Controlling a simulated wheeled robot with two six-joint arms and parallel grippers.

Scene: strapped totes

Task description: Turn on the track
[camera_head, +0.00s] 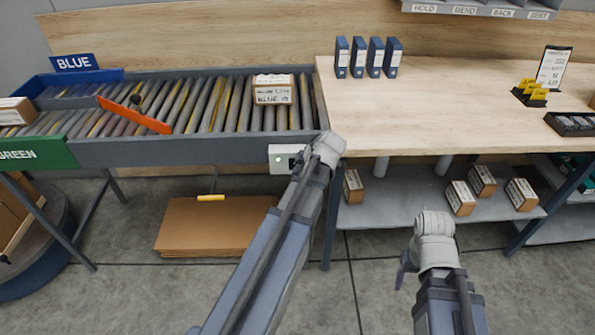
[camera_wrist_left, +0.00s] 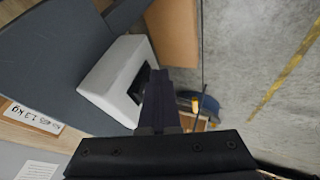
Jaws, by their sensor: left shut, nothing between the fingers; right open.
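The track is a grey roller conveyor (camera_head: 200,150) at the left, with a labelled carton (camera_head: 273,88) near its right end. A white control box (camera_head: 279,160) with a small green spot is on the conveyor's front side. My left gripper (camera_head: 304,166) is beside the control box, partly hidden by its own wrist. In the left wrist view the shut, empty fingers (camera_wrist_left: 158,90) point at a dark recess in the white box (camera_wrist_left: 115,80); I cannot tell whether they touch it. My right gripper (camera_head: 404,268) is open, low in front of the bench shelf.
An orange bar (camera_head: 135,115) lies across the rollers, between the blue (camera_head: 75,63) and green (camera_head: 35,153) signs. A wooden bench (camera_head: 440,100) with blue binders stands right. Cartons sit on its lower shelf (camera_head: 400,205). Flat cardboard (camera_head: 215,228) lies under the conveyor.

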